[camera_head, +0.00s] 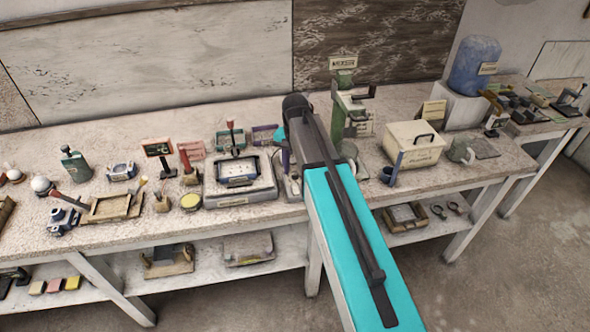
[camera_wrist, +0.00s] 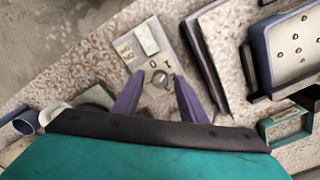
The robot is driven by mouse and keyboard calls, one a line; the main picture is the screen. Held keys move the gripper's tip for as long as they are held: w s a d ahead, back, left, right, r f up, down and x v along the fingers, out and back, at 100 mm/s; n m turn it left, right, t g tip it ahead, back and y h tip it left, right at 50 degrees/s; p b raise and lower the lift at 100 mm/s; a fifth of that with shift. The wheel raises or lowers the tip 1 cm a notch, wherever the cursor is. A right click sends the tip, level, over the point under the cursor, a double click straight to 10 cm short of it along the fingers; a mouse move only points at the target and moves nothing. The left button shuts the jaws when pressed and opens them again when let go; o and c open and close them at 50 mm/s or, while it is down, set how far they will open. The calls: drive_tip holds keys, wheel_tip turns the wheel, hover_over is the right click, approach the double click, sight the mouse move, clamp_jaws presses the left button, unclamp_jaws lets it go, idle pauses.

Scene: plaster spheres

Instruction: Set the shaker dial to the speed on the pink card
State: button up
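In the wrist view, a small round grey dial (camera_wrist: 161,78) sits on a pale plate (camera_wrist: 128,48) with dark marks around it, too small to read surely. The purple fingers of my gripper (camera_wrist: 158,82) stand on both sides of the dial, spread apart with gaps visible. In the head view my arm reaches to the bench and mostly hides the dial; a purple finger of my gripper (camera_head: 285,158) shows at its left. A pinkish-red card (camera_head: 191,151) stands at the back of the bench; its writing is not legible. A shaker-like device with a framed tray (camera_head: 240,183) stands left of my arm.
A dark bar (camera_wrist: 206,70) and a blue-framed tray (camera_wrist: 292,50) lie right of the dial in the wrist view. A green stand (camera_head: 350,110) and a cream box (camera_head: 413,143) are right of my arm.

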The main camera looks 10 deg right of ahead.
sight(295, 173)
drive_tip(key=shift+r, duration=0.15)
wheel_tip(295, 173, up, 14)
drive_tip(key=b, duration=0.3)
drive_tip(key=shift+f, duration=0.25)
idle(0.4)
